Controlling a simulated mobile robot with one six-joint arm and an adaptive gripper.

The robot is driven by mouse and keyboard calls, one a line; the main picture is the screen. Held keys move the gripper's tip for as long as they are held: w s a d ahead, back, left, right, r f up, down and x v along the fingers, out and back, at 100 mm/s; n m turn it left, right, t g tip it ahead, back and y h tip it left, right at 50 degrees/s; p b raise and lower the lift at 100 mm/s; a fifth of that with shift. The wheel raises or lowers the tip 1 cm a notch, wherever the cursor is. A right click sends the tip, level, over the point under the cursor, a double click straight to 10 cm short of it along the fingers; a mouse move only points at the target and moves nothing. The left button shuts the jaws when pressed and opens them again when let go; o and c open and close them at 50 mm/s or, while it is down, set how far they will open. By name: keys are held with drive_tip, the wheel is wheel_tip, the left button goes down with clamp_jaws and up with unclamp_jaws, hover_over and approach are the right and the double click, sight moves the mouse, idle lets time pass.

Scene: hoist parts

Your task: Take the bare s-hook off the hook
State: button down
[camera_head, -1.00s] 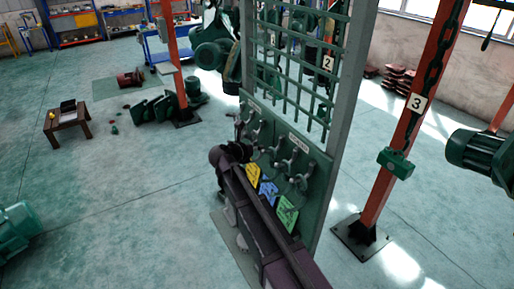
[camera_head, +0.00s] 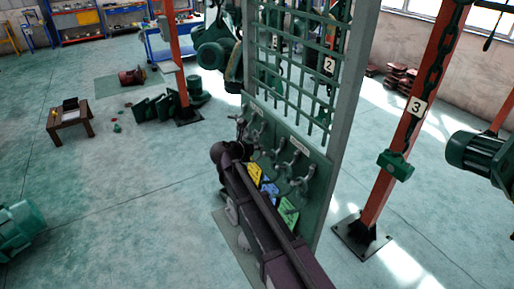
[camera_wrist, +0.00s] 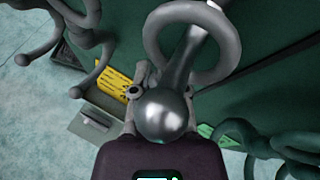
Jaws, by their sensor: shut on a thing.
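A grey s-hook (camera_wrist: 152,36) shows in the wrist view as a thick rounded loop at the top centre. A shiny metal hook with a ball end (camera_wrist: 163,112) runs through or in front of this loop; I cannot tell which. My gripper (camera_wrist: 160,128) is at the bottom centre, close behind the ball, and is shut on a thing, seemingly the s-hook. The ball and the dark gripper body hide the grip itself. In the head view my arm covers the gripper in front of the green panel (camera_head: 313,172).
More grey hooks hang close by on the left (camera_wrist: 92,38) and right (camera_wrist: 262,138) in the wrist view. A yellow card (camera_wrist: 112,78) is on the left. The panel carries a grid (camera_head: 292,62) above. Open floor (camera_head: 130,210) lies left of the panel.

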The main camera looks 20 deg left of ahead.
drive_tip(key=shift+s+a+r+g+y+p, duration=0.15)
drive_tip(key=shift+s+a+g+y+p, duration=0.2)
drive_tip(key=shift+p, duration=0.3)
drive_tip(key=shift+s+a+r+g+y+p, duration=0.15)
drive_tip(key=shift+s+a+p, duration=0.15)
drive_tip(key=shift+s+p, duration=0.3)
idle(0.4)
drive_tip(key=shift+s+a+r+m+g+p, duration=0.15)
drive_tip(key=shift+s+a+m+g+p, duration=0.2)
drive_tip(key=shift+p, duration=0.3)
drive_tip(key=shift+a, duration=0.1)
drive_tip(key=shift+s+a+r, duration=0.15)
drive_tip(key=shift+s+r, duration=0.05)
idle(0.3)
drive_tip(key=shift+s+a+r+p, duration=0.1)
drive_tip(key=shift+s+a+p, duration=0.15)
drive_tip(key=shift+p, duration=0.1)
drive_tip(key=shift+s+a+r, duration=0.1)
drive_tip(key=shift+s+a, duration=0.05)
drive_tip(key=shift+s, duration=0.05)
idle(0.5)
drive_tip(key=shift+s+a+r, duration=0.1)
drive_tip(key=shift+s+a, duration=0.15)
drive_tip(key=shift+s, duration=0.05)
drive_tip(key=shift+s+a+r, duration=0.15)
drive_tip(key=shift+s+a, duration=0.05)
drive_tip(key=shift+s, duration=0.05)
